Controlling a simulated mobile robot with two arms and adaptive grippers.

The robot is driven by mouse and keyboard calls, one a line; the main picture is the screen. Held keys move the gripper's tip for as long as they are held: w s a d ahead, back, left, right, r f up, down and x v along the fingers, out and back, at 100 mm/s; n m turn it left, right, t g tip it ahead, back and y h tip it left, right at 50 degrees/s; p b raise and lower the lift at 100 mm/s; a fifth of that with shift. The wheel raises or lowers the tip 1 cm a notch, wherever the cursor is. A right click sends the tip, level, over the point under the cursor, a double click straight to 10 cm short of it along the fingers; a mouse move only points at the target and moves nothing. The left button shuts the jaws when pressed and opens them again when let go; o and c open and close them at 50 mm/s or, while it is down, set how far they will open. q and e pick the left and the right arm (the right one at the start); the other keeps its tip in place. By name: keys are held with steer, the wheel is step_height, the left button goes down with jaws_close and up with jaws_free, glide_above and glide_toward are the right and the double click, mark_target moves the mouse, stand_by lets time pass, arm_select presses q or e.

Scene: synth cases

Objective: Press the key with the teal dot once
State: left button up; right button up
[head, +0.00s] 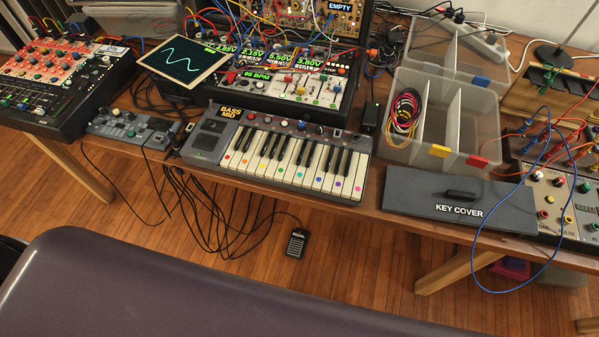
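A small keyboard (290,153) labelled BASS MID lies near the front edge of the wooden table, at the middle of the head view. Its keys are uncovered. Small coloured dots sit near the front ends of its white keys, running from red at the left to pink at the right. The teal-looking dot's key (297,175) appears near the middle of the row, but the dots are tiny and neighbouring greens and blues are hard to tell apart. Neither of my grippers is in view, and nothing touches the keys.
A dark flat key cover (415,195) with a handle lies right of the keyboard. Clear bins (485,133) stand behind it. Synth modules (285,85) with cables stand behind the keyboard, and a small controller (128,127) lies left. A pedal (295,243) is on the floor.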

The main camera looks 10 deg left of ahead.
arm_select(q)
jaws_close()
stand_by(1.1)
